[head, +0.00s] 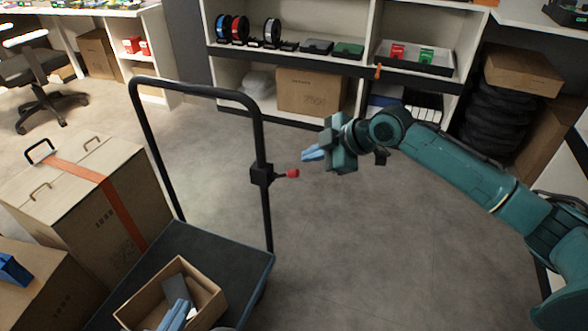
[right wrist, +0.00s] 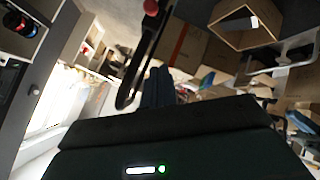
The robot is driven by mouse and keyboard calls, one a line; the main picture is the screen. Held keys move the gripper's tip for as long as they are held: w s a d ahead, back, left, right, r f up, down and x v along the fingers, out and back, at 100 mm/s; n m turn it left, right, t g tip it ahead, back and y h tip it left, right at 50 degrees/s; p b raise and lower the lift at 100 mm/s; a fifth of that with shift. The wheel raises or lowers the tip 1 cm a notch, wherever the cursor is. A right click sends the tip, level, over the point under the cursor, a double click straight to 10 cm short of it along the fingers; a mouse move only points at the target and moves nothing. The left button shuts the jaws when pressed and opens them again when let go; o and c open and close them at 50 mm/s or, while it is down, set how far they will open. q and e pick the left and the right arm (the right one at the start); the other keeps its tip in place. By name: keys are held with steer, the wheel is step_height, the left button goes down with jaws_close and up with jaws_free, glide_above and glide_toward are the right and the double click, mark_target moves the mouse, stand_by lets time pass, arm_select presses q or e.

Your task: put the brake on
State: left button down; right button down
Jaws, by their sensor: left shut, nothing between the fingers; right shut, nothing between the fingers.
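A trolley with a dark deck (head: 205,248) and a black tube handle (head: 196,90) stands left of centre. A black bracket on the handle's right post carries a brake lever with a red knob (head: 292,173). My right gripper (head: 312,154) is shut and empty, just above and right of the knob, apart from it. In the right wrist view the red knob (right wrist: 151,7) is at the top edge, beyond my shut blue fingers (right wrist: 157,88).
An open carton (head: 208,285) sits on the trolley deck. A large strapped carton (head: 85,195) and another carton (head: 45,290) stand at the left. Shelving (head: 290,55) with spools and boxes lines the back. The floor right of the trolley is clear beneath my right arm.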

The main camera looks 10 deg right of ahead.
mark_target(294, 170)
arm_select(q)
steer(key=t+b, duration=0.1)
steer(key=b, duration=0.1)
steer(key=w+d+m+t+h+b, duration=0.1)
steer(key=t+b, duration=0.1)
steer(key=shift+r, duration=0.1)
arm_select(e)
steer(key=w+a+f, duration=0.2)
steer(key=w+f, duration=0.4)
steer(key=f, duration=0.3)
steer(key=shift+w+a+f, duration=0.15)
steer(key=shift+w+a, duration=0.05)
steer(key=shift+a, duration=0.1)
steer(key=shift+f, duration=0.1)
